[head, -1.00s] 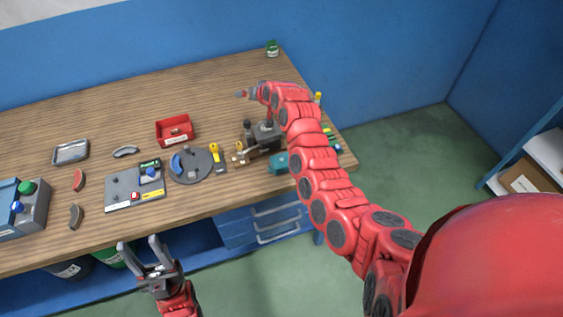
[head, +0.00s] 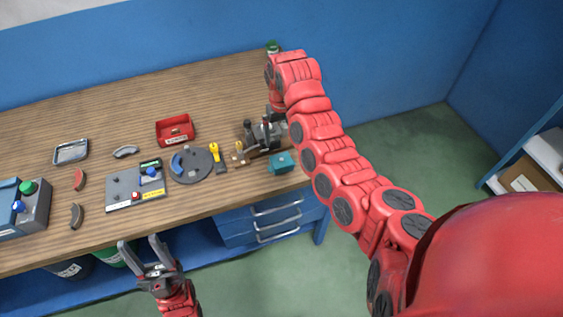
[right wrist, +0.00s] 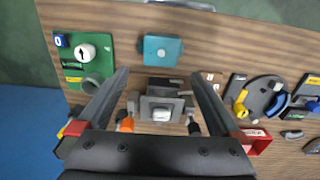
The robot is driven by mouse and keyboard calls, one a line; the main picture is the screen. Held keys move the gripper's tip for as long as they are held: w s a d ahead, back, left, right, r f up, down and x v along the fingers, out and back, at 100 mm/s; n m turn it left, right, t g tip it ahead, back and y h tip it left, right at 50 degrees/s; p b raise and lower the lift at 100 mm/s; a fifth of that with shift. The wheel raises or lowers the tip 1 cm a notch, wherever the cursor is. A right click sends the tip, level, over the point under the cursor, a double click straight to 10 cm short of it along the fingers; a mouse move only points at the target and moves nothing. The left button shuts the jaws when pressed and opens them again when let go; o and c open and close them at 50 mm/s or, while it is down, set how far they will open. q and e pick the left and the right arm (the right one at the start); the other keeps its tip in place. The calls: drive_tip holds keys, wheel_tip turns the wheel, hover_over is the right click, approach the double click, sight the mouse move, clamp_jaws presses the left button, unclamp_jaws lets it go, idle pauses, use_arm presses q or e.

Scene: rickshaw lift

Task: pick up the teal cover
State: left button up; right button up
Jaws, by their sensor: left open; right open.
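The teal cover (head: 282,162) lies on the wooden bench near its front right edge, just right of a dark metal fixture (head: 252,138). In the right wrist view the teal cover (right wrist: 162,50) lies beyond the fingertips, roughly centred between them. My right gripper (right wrist: 160,75) is open and empty, pointing down above the fixture, which shows between its fingers. In the head view the right gripper (head: 268,130) is partly hidden by my arm and the fixture. My left gripper (head: 141,245) is open and empty in front of the bench's front edge.
A green panel with a white knob (right wrist: 87,52) lies beside the cover; my right arm hides it in the head view. A round grey plate (head: 190,167), a yellow-handled tool (head: 215,155) and a red bin (head: 175,131) stand left of the fixture. The back of the bench is mostly clear.

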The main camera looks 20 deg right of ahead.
drive_tip(key=p, duration=0.2)
hover_over(281, 160)
drive_tip(key=f, duration=0.5)
drive_tip(key=shift+d+f, duration=0.25)
drive_tip(key=shift+f, duration=0.05)
drive_tip(key=shift+f+p, duration=0.35)
drive_tip(key=shift+p, duration=0.2)
drive_tip(key=f+p, duration=0.1)
drive_tip(key=f, duration=0.2)
drive_tip(key=shift+a, duration=0.2)
drive_tip(key=shift+f, duration=0.85)
drive_tip(key=c, duration=1.2)
drive_tip(key=shift+r, duration=0.15)
